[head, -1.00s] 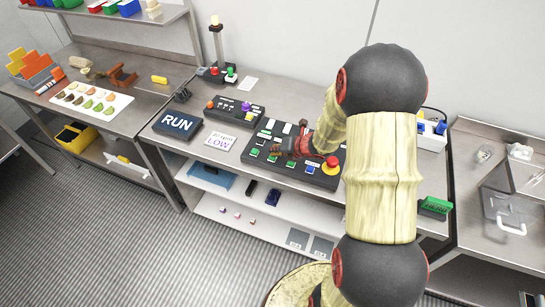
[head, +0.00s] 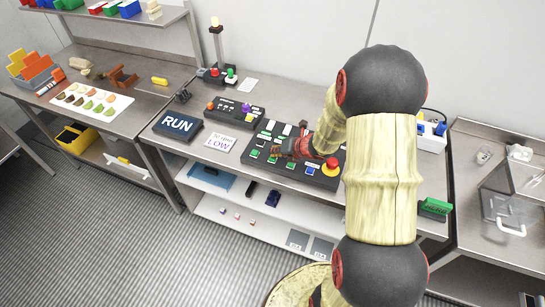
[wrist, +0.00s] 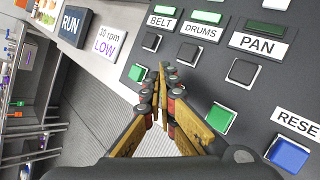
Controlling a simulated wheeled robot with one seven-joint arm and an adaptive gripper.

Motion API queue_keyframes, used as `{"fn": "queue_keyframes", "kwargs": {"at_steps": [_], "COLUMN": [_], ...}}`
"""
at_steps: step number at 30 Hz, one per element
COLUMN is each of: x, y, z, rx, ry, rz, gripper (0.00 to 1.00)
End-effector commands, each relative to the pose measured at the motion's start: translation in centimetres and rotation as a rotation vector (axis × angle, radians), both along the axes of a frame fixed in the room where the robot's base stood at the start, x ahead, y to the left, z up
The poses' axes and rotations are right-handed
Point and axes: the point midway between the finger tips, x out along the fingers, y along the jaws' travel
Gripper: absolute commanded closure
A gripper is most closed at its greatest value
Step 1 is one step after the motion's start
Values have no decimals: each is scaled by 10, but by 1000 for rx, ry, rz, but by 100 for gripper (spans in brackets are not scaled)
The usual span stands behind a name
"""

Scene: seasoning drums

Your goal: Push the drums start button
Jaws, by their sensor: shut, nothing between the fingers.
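The black control panel (wrist: 290,95) lies on the bench. In the wrist view the DRUMS label (wrist: 203,28) sits between the BELT label (wrist: 160,21) and the PAN label (wrist: 258,44). Below the DRUMS label is a black button (wrist: 188,53). A green button shows in the BELT column (wrist: 137,72) and in the PAN column (wrist: 221,117). I cannot tell whether the tips touch the panel.
A blue RESET button (wrist: 288,154) is at the right. A red mushroom button on a yellow base (head: 331,166) stands at the panel's right end. A RUN sign (head: 177,124) and a LOW card (head: 220,145) lie left of the panel. A smaller black box (head: 234,112) sits behind.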

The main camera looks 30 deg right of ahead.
Motion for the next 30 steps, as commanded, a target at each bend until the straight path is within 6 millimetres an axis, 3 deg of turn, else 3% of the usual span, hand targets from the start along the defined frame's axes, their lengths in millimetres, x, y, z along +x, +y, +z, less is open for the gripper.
{"fn": "queue_keyframes", "kwargs": {"at_steps": [5, 17, 30], "x": [0, 0, 0], "y": [0, 0, 0], "z": [11, 12, 50], "rx": [0, 0, -1], "ry": [-1, -1, -2], "rz": [-1, -1, 0], "gripper": [100, 100, 100]}}
